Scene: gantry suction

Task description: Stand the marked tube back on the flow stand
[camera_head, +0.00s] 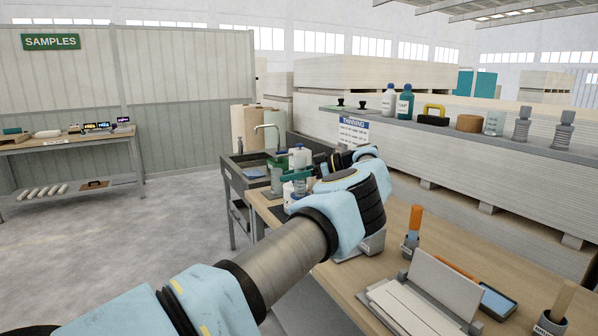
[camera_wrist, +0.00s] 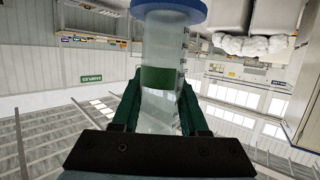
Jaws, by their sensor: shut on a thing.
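My gripper (camera_wrist: 162,88) has its two dark green fingers shut on a clear tube (camera_wrist: 166,45) with graduation marks, a green band and a blue flange at one end. In the head view my gripper (camera_head: 297,175) is beyond my forearm, near the sink end of the bench, and the tube (camera_head: 299,187) shows small there. The wrist view is upside down, with the SAMPLES sign inverted. I cannot make out the flow stand for certain; my arm covers part of the bench. A grey base (camera_head: 372,245) shows partly beneath my wrist.
Bottles (camera_head: 404,102) and other items line the shelf behind. A sink with a tap (camera_head: 268,130) stands at the far end.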

